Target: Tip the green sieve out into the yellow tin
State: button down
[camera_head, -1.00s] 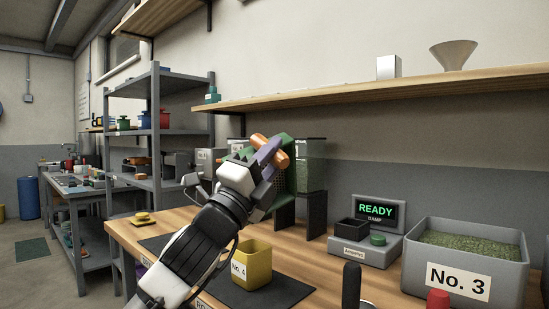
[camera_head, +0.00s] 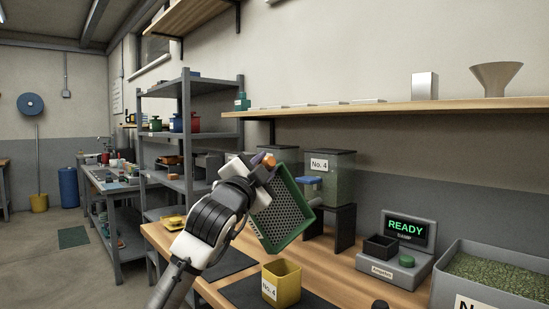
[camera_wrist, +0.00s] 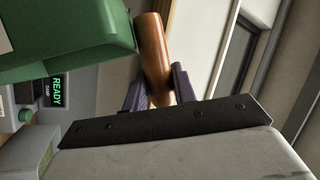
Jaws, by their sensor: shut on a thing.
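My gripper (camera_head: 262,170) is shut on the orange-brown handle of the green sieve (camera_head: 268,229). In the wrist view the handle (camera_wrist: 153,58) sits between my two purple fingers, and part of the sieve's green wall (camera_wrist: 70,35) shows beside it. The sieve is held in the air, steeply tilted, with its perforated mesh facing the head camera. The yellow tin (camera_head: 284,291), labelled No. 4, stands upright on a dark mat below and slightly right of the sieve. The tin's inside bottom is hidden, and I cannot tell whether the sieve holds anything.
A clear-walled hopper labelled No. 4 (camera_head: 328,175) on a dark stand is close behind the sieve. A scale unit reading READY (camera_head: 405,229) and a grey No. 3 bin of green beans (camera_head: 497,275) stand to the right. A wooden shelf (camera_head: 400,107) runs above.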

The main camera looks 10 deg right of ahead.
jog(key=shift+w+a+r+n+y+p, duration=0.25)
jog(key=shift+w+a+r+n+p, duration=0.15)
jog(key=shift+w+p, duration=0.2)
jog(key=shift+w+a+r+n+y+p, duration=0.2)
jog(key=shift+w+r+n+y+p, duration=0.1)
jog(key=shift+w+n+p, duration=0.25)
jog(key=w+a+f+n+g+y+p, duration=0.1)
jog(key=w+a+f+n+g+p, duration=0.1)
jog(key=w+f+n+g+p, duration=0.1)
jog(key=w+a+f+n+g+y+p, duration=0.1)
jog(key=w+a+f+n+g+p, duration=0.2)
jog(key=w+f+p, duration=0.5)
jog(key=shift+a+f+n+g+p, duration=0.15)
jog(key=shift+f+n+g+p, duration=0.65)
jog(key=shift+n+p, duration=0.85)
jog(key=shift+m+p, duration=0.3)
